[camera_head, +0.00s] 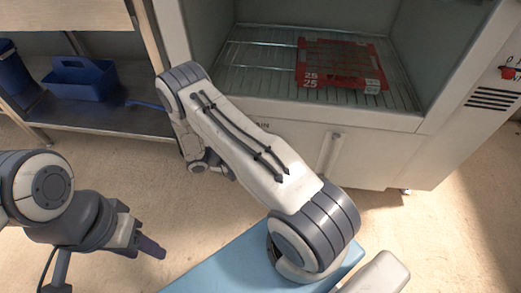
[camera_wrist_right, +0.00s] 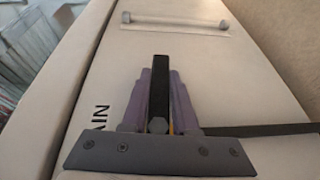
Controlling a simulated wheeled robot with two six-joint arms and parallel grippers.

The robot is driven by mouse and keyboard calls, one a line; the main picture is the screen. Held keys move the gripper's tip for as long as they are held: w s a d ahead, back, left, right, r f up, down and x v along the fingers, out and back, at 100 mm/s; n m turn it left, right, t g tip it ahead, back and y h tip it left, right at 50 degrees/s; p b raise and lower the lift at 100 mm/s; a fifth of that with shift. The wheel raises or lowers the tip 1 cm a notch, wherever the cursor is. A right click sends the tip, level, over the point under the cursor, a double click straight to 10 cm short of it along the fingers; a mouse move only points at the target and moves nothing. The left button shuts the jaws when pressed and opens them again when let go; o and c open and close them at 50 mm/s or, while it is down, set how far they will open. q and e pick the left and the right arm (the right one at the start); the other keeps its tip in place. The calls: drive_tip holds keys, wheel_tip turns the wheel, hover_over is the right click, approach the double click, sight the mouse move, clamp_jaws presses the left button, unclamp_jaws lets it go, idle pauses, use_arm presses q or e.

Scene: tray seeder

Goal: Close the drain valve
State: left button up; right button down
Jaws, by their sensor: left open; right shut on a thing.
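The drain valve's black lever (camera_wrist_right: 158,88) stands between the fingers of my right gripper (camera_wrist_right: 158,100) in the right wrist view. The gripper is shut on it. A hex bolt head (camera_wrist_right: 158,125) shows at the lever's near end. Partly hidden black lettering ending in "AIN" (camera_wrist_right: 100,116) is on the pale panel to the left. In the head view my right arm reaches to the cabinet's lower left front, and the lever is not discernible there. My left gripper (camera_head: 148,246) is open and empty above the floor at the lower left.
A shelf at the left holds a blue caddy (camera_head: 80,80). A dark bar (camera_wrist_right: 265,130) lies right of the gripper.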

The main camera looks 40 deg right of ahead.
drive_tip(key=shift+w+r+h, duration=0.15)
drive_tip(key=shift+r+h, duration=0.05)
drive_tip(key=shift+h, duration=0.2)
drive_tip(key=c, duration=0.7)
unclamp_jaws()
drive_tip(key=shift+p+v, duration=1.4)
drive_tip(key=shift+v, duration=3.75)
drive_tip(key=shift+f, duration=0.1)
